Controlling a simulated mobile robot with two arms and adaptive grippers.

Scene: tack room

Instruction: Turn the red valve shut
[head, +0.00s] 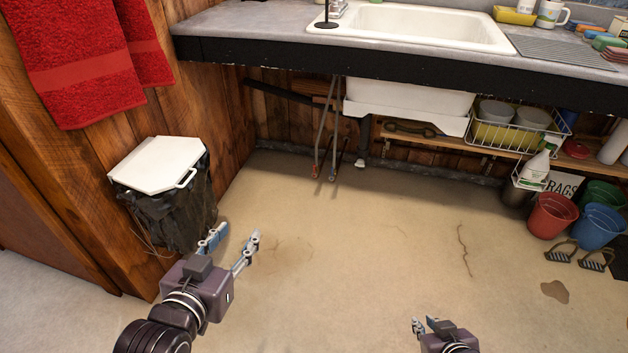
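Under the sink counter, two thin pipes run down to the floor by the wall. A small orange-red piece (315,171) sits at the foot of the left pipe; it is too small to tell whether it is the red valve or how it is turned. My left gripper (236,240) is open and empty, its two fingers apart, above the floor beside the bin and well short of the pipes. My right gripper (428,326) is at the bottom edge, partly cut off and far from the pipes; its finger gap is not clear.
The counter (235,20) with a white sink (420,25) overhangs the pipes. A lidded bin (160,165) stands at left below red towels (75,55). A low shelf (455,143), buckets (552,214) and stirrups (562,251) are at right. The middle floor is clear.

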